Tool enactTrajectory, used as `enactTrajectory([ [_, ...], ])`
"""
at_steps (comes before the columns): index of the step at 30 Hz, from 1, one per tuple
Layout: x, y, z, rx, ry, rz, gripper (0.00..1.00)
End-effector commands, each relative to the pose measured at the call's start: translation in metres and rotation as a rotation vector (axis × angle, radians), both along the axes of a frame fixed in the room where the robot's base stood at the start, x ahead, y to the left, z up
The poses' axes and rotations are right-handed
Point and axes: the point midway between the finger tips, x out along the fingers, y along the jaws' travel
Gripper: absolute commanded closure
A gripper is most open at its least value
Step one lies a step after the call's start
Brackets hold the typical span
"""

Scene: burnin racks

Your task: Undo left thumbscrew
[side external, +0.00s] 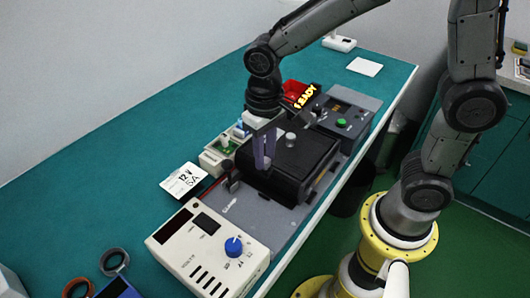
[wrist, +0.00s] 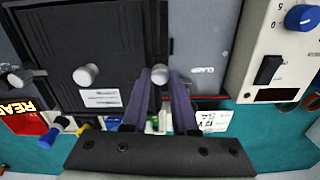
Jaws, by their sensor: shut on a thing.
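A black box (side external: 300,160) with a ribbed dark lid sits on a grey base plate; its lid (wrist: 75,45) fills the upper left of the wrist view. My gripper (side external: 263,166) points down at the box's left end. In the wrist view, its two purple fingers (wrist: 160,82) are shut on a small grey knob, the left thumbscrew (wrist: 160,73), beside the lid edge. The fingers hide part of it. A second grey knob (wrist: 85,75) stands on the lid, and a third (wrist: 18,78) is at the far end.
A cream meter with a blue knob (side external: 233,246) stands close in front on the left. A control box with a green button (side external: 341,123) is behind the black box. A red bin (side external: 294,90) and a "12V 5A" card (side external: 184,180) are nearby.

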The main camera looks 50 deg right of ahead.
Motion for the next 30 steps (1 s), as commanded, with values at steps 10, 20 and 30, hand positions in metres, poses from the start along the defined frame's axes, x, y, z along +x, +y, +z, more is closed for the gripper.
enactTrajectory([
  [10,0.0003,0.0009,0.001,0.0,-0.003,0.331,1.0],
  [20,0.0002,0.0015,0.0012,0.0,-0.003,0.64,1.0],
  [30,0.0001,0.002,0.0016,0.0,-0.004,0.893,1.0],
])
